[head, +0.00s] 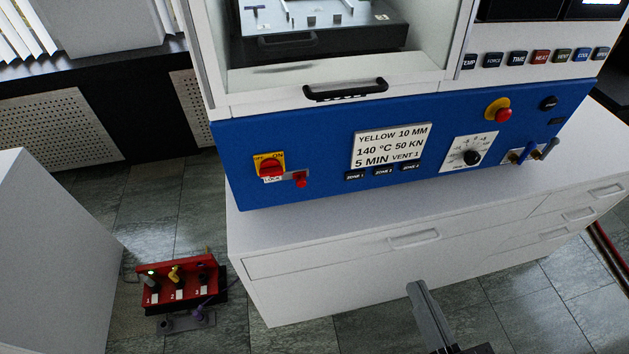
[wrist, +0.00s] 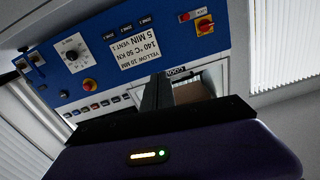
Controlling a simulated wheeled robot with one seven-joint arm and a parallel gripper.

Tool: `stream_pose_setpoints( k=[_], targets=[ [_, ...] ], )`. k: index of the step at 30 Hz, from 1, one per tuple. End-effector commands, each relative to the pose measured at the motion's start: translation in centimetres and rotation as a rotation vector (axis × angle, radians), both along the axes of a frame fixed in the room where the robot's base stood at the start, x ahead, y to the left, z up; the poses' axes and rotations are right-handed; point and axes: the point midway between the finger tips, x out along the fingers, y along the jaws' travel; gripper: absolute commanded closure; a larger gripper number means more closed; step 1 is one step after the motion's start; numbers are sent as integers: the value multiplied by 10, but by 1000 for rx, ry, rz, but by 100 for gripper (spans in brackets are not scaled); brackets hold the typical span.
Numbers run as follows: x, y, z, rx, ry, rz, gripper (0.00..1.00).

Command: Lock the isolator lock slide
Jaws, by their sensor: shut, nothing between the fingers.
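The isolator (head: 268,168) is a red rotary knob on a yellow plate marked OFF and ON, at the left end of the blue press panel. The lock slide (head: 300,180) is a small red knob on a grey strip just right of it, near a LOCK label. In the wrist view, the isolator (wrist: 205,26) and lock slide (wrist: 185,16) sit at the panel's upper right. My gripper (head: 416,288) is low in front of the white cabinet, well apart from the slide. In the wrist view my gripper (wrist: 158,80) is shut and empty.
A black door handle (head: 346,90) juts out above. The white cabinet (head: 340,258) stands below. A red rack (head: 178,281) is on the floor at left.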

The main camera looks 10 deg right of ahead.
Motion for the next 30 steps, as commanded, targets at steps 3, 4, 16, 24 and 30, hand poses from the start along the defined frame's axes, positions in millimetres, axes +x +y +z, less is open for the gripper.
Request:
stream_pose_setpoints(
  k=[3, 4, 16, 24, 30],
  targets=[
    [35, 2, 7, 69, -32, 6, 100],
    [43, 2, 8, 89, -37, 8, 100],
    [154, 20, 27, 410, -30, 70, 100],
    [200, 41, 8, 684, 125, 110, 100],
    [196, 48, -14, 782, 214, 102, 100]
  ],
)
